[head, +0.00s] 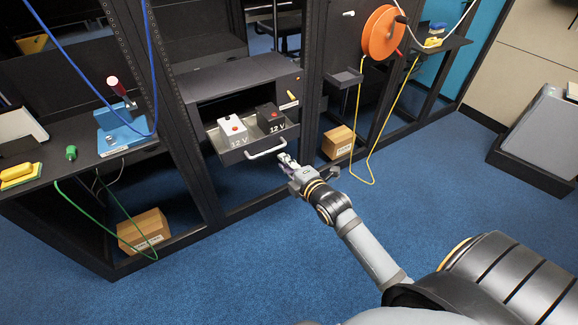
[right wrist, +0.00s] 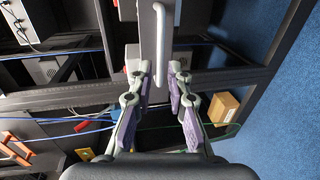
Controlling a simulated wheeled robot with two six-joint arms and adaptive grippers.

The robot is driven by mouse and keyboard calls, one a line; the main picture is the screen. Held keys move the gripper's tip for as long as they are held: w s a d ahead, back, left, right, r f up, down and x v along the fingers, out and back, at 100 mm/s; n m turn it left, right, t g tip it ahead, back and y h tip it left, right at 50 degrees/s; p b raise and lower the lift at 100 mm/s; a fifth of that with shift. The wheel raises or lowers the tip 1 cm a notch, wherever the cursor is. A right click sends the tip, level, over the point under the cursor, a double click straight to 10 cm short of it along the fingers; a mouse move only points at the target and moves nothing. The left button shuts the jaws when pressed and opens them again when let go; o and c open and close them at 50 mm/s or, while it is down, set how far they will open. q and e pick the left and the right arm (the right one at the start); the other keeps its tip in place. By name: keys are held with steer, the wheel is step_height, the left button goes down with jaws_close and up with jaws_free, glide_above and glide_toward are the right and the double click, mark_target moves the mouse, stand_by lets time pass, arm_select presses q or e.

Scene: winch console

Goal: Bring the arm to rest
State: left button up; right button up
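My right gripper (head: 285,160) is at the end of my grey arm, just in front of and to the right of the open drawer (head: 238,155). In the right wrist view the two fingers of this gripper (right wrist: 160,78) stand apart with a gap between them and nothing held. The drawer's light bar handle (head: 267,150) is close to the fingertips. The handle also shows in the right wrist view (right wrist: 159,45), ahead of the fingers; I see no grip on it. My left gripper is not in view.
The drawer holds a white 12 V box (head: 231,132) and a black one (head: 269,117). An orange reel (head: 383,33) with a hanging yellow cable (head: 357,125) is on the right. Cardboard boxes (head: 144,230) (head: 338,141) stand low in the rack. Blue carpet (head: 230,275) is open in front.

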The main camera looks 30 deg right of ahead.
steer(key=shift+v, duration=1.2)
steer(key=s+f+m+g+h, duration=0.1)
steer(key=s+f+m+g, duration=0.5)
steer(key=f, duration=0.4)
steer(key=s+f+m+g, duration=0.4)
steer(key=s+f+m, duration=0.35)
steer(key=f, duration=0.35)
arm_select(q)
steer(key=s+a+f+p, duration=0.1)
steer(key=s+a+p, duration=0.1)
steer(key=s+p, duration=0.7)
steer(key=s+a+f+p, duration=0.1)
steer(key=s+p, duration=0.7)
steer(key=p, duration=0.9)
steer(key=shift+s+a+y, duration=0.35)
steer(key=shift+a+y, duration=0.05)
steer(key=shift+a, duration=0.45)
arm_select(e)
steer(key=s+d+f+m+g, duration=0.1)
steer(key=s+f, duration=0.1)
steer(key=s, duration=0.7)
steer(key=s+d+f+m+g, duration=0.1)
steer(key=s+f+m+g, duration=0.1)
steer(key=s, duration=0.7)
steer(key=s+d+f+m+g, duration=0.1)
steer(key=s+f+m, duration=0.1)
steer(key=s, duration=0.8)
steer(key=shift+d+f+h, duration=0.15)
steer(key=shift+f+h, duration=0.15)
steer(key=shift+h, duration=0.1)
